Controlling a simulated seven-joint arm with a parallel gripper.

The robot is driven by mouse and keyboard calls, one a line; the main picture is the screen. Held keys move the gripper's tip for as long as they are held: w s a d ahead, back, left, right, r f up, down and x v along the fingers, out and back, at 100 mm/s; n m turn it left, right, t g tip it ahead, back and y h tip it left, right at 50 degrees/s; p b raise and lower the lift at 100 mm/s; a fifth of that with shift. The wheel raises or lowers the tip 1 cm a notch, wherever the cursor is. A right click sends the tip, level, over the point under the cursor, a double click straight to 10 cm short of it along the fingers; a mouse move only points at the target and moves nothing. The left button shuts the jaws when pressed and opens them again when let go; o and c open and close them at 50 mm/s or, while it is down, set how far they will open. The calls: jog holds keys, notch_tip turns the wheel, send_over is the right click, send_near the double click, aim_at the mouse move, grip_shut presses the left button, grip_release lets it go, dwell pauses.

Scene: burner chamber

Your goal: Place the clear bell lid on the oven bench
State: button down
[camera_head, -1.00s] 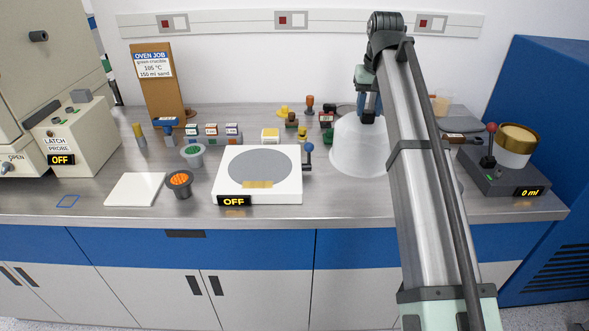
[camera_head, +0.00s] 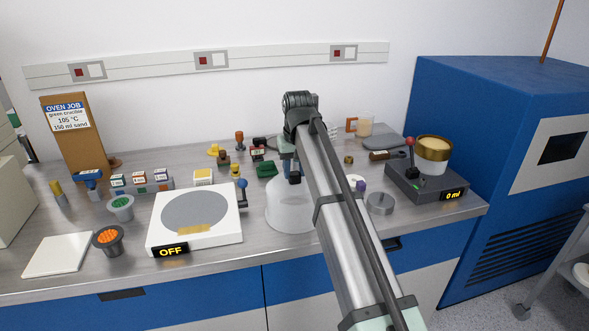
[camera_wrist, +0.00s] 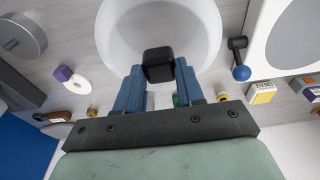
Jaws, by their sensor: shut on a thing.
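The clear bell lid (camera_head: 287,217) is a frosted, see-through dome with a black knob (camera_head: 294,178) on top. It is upright over the steel bench (camera_head: 262,246), just right of the hotplate; I cannot tell whether its rim touches the bench. My gripper (camera_head: 291,168) is above the lid, its blue fingers shut on the knob. In the wrist view, the knob (camera_wrist: 158,62) sits between the fingers and the lid's round rim (camera_wrist: 106,28) shows beyond it. My arm hides part of the lid's right side.
The white hotplate (camera_head: 165,232), reading OFF, stands left of the lid with a blue-knobbed lever (camera_head: 242,185). A green block (camera_head: 267,170) lies behind. A grey disc (camera_head: 380,204) and a dark scale (camera_head: 425,190) stand right. The blue oven cabinet (camera_head: 450,120) is at far right.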

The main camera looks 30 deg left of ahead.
jog(key=shift+f, duration=0.1)
jog(key=c, duration=0.7)
grip_release()
notch_tip(320, 180, up, 12)
jog(key=s+d, duration=0.1)
jog(key=shift+s+d, duration=0.15)
